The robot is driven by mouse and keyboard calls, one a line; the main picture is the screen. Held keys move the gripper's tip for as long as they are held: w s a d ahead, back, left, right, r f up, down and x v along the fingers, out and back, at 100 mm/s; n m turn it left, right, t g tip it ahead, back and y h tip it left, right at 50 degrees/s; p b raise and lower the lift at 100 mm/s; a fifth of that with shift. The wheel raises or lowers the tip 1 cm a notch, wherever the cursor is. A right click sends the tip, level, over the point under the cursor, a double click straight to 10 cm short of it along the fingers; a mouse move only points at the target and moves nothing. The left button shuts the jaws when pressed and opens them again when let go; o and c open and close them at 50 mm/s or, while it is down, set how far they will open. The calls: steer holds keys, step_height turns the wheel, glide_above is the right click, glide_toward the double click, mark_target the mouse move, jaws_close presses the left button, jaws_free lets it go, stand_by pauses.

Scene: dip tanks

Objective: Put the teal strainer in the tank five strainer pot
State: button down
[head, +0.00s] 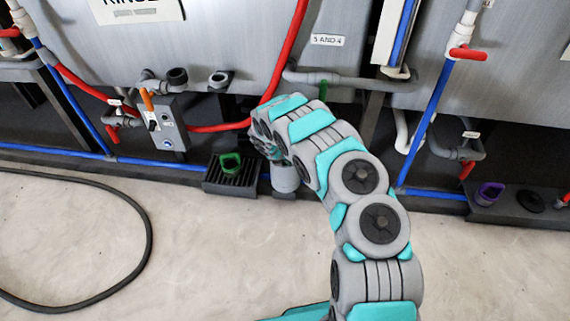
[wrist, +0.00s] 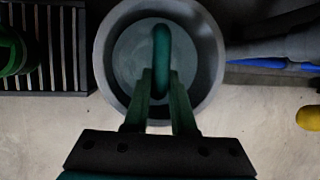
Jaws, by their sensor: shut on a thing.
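My gripper (wrist: 160,88) is shut on the dark teal looped handle of the teal strainer (wrist: 161,42). In the wrist view the handle shows over the opening of a round grey pot (wrist: 106,58). I cannot tell how deep the strainer sits in the pot, or whether it touches it. In the head view the grey pot (head: 285,180) stands on the floor by the tanks, to the right of a black slatted tray. My arm hides the gripper and strainer there. No tank number shows on the pot.
A green handled thing (head: 230,162) sits on the black slatted tray (head: 229,185), also at left in the wrist view (wrist: 12,52). A valve box (head: 167,128), red hose (head: 284,62) and blue pipes line the tanks. A purple thing (head: 490,192) lies right. Front floor holds a black hose (head: 148,222).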

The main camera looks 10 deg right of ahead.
steer(key=c, duration=1)
jaws_free()
steer(key=shift+r, duration=0.1)
steer(key=v, duration=1.2)
steer(key=shift+p, duration=0.45)
